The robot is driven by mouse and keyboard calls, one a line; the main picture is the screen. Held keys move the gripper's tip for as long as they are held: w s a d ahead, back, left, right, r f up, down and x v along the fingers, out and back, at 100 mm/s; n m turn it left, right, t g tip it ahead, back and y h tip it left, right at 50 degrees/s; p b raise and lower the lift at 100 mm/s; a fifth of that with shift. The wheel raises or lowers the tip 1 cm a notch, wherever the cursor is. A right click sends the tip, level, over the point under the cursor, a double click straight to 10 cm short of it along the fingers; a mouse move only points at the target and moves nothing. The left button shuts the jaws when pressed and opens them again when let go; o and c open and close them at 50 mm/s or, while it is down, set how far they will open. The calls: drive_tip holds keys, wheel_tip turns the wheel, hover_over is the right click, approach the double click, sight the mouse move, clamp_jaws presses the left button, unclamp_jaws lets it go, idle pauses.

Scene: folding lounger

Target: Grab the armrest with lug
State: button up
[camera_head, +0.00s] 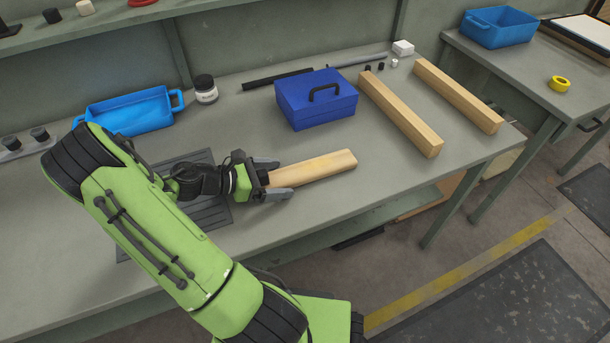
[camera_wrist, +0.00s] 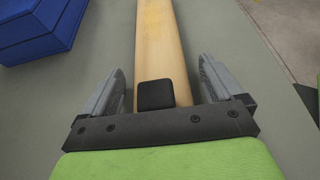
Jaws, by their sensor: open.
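A light wooden armrest (camera_head: 318,167) with a rounded far end lies on the workbench. My gripper (camera_head: 272,179) is at its left end, with the jaws open. In the wrist view the armrest (camera_wrist: 157,38) runs between the two fingers of my gripper (camera_wrist: 161,68), with a visible gap on each side. A dark square block shows over the wood near the palm. I cannot tell whether it is a lug or part of my gripper. The armrest's near end is hidden by my gripper.
A blue toolbox (camera_head: 317,104) stands just behind the armrest and also shows in the wrist view (camera_wrist: 40,28). Two wooden beams, one nearer (camera_head: 400,112) and one farther (camera_head: 458,95), lie to the right. A blue bin (camera_head: 130,112) and a jar (camera_head: 205,90) stand at the back left.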

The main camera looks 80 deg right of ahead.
drive_tip(key=shift+r, duration=0.1)
drive_tip(key=shift+c, duration=0.4)
drive_tip(key=c, duration=1.1)
wheel_tip(320, 180, up, 10)
drive_tip(key=p, duration=0.5)
drive_tip(key=shift+w, duration=0.1)
